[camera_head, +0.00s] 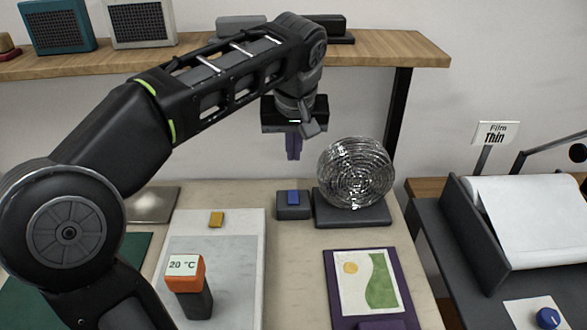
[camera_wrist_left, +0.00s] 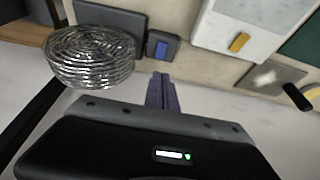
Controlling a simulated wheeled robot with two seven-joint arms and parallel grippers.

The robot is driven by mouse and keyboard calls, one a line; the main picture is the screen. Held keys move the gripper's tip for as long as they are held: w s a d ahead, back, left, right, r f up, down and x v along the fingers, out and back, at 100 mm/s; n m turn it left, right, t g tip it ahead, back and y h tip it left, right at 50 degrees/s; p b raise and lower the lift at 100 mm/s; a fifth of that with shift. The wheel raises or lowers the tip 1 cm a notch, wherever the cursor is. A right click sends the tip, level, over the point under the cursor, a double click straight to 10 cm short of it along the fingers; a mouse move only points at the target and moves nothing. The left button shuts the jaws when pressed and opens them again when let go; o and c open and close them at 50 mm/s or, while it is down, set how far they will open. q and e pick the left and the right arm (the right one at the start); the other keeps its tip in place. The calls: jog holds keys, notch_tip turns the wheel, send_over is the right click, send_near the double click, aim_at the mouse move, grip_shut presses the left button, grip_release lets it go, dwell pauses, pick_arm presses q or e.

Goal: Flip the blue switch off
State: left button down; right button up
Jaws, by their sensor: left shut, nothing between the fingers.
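The blue switch (camera_head: 293,197) sits on a small dark grey box on the pale worktop, left of a shiny coiled disc. It also shows in the left wrist view (camera_wrist_left: 162,48), just beyond my fingertips. My left gripper (camera_head: 293,155) is shut and empty, its purple fingers pointing down above and behind the switch, apart from it. The shut fingers also show in the left wrist view (camera_wrist_left: 161,80). My right gripper is in neither view.
The shiny coiled disc (camera_head: 356,172) on its dark base stands close right of the switch. A pale panel with a yellow switch (camera_head: 217,219) lies to the left. A purple-framed picture (camera_head: 367,283) lies in front. A wooden shelf (camera_head: 385,47) runs behind my arm.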

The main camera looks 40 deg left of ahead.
aim_at(291, 192)
pick_arm(q)
jog(key=shift+w+a, duration=0.2)
jog(key=shift+a, duration=0.2)
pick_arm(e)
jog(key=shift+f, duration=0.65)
pick_arm(q)
jog(key=x, duration=1.4)
jog(key=shift+s+d, duration=0.1)
jog(key=shift+s, duration=0.15)
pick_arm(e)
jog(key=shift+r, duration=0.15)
pick_arm(q)
jog(key=shift+f, duration=0.1)
